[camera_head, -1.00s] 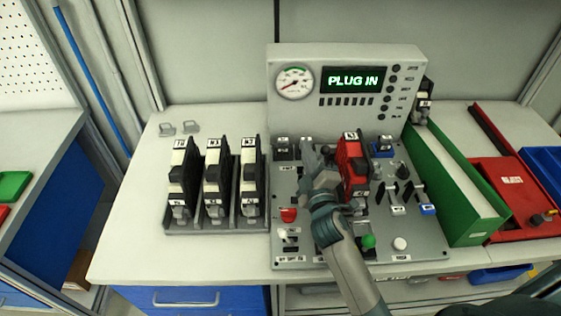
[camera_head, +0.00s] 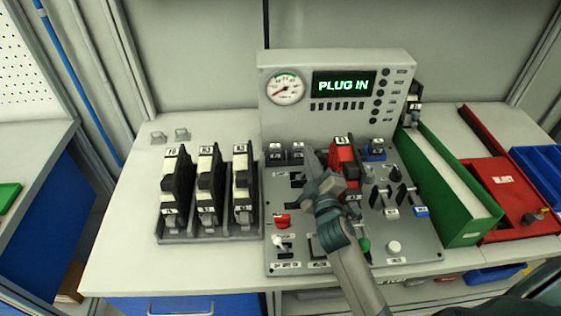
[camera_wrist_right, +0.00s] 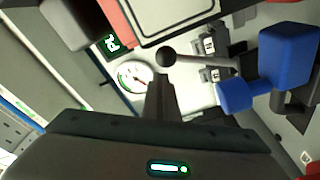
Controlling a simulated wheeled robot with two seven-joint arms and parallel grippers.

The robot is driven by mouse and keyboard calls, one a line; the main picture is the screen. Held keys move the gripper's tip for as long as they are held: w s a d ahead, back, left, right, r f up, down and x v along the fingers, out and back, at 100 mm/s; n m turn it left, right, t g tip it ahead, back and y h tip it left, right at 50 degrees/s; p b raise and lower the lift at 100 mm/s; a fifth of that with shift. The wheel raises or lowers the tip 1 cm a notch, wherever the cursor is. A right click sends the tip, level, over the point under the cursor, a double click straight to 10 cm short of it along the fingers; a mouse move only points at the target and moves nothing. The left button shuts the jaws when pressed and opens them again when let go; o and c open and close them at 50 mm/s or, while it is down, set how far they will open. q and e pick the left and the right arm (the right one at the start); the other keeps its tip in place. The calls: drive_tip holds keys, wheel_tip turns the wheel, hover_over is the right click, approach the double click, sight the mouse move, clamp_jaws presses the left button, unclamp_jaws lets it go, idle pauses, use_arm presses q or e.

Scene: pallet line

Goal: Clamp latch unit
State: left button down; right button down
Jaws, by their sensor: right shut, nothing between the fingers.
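A red unit (camera_head: 343,158) stands upright in the grey panel (camera_head: 285,205), below the display that reads PLUG IN. My right gripper (camera_head: 313,160) is shut and empty, just left of the red unit, and partly hides it. In the right wrist view, the shut fingers (camera_wrist_right: 159,92) point toward a rod with a dark ball knob (camera_wrist_right: 166,57). The knob appears very near the fingertips; I cannot tell if they touch. A blue part (camera_wrist_right: 287,57) lies right of the fingers. My left gripper is not in view.
Several black-and-white units stand in a grey rack (camera_head: 215,238) at the left. The panel carries a red knob (camera_head: 282,221), switches, a green button (camera_head: 364,246) and a white button (camera_head: 394,247). A green bin (camera_head: 448,190) stands right of it. The table's front left is clear.

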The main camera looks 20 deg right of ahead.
drive_tip(key=s+d+r, duration=0.2)
drive_tip(key=s+r, duration=0.1)
drive_tip(key=s+d+r+b, duration=0.1)
drive_tip(key=s+d+r, duration=0.1)
drive_tip(key=s+r, duration=0.1)
drive_tip(key=s+d+r+b, duration=0.1)
drive_tip(key=s+d+r, duration=0.1)
drive_tip(key=r, duration=0.3)
drive_tip(key=shift+s+d, duration=0.25)
drive_tip(key=shift+s, duration=0.65)
drive_tip(key=shift+f, duration=0.1)
idle(0.4)
